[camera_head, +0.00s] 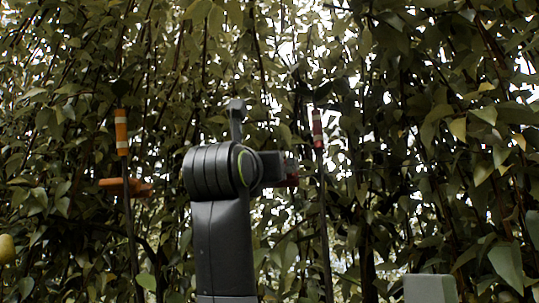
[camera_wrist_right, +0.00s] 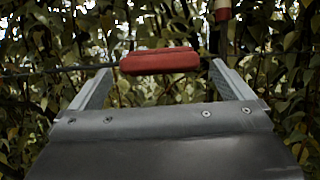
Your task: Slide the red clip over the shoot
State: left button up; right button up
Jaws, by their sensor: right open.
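The red clip (camera_wrist_right: 160,61) lies crosswise at the far end of my right gripper (camera_wrist_right: 160,75) in the wrist view. Its fingers are spread, one on each side below the clip; whether they touch it is unclear. In the head view my right gripper (camera_head: 280,170) is seen mostly from behind, with a dark red bit of the clip (camera_head: 293,181) beside it. The shoot (camera_head: 325,225) is a thin dark upright stem just right of the gripper, with a red-and-white band (camera_head: 317,129) near its top. The band also shows in the wrist view (camera_wrist_right: 222,12). My left gripper is out of view.
An orange clip (camera_head: 122,186) sits by another stem at left, below an orange-and-white band (camera_head: 121,132). A thin dark rod (camera_wrist_right: 55,69) runs from the left towards the red clip. Dense leaves fill the background. A pear (camera_head: 6,249) hangs at the left edge.

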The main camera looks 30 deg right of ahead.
jog(key=p+x, duration=0.1)
jog(key=x, duration=0.3)
jog(key=shift+a+r+p, duration=0.1)
jog(key=shift+r+p, duration=0.2)
jog(key=shift+p, duration=0.1)
jog(key=shift+w+d, duration=0.45)
jog(key=shift+d, duration=0.1)
jog(key=shift+a, duration=0.1)
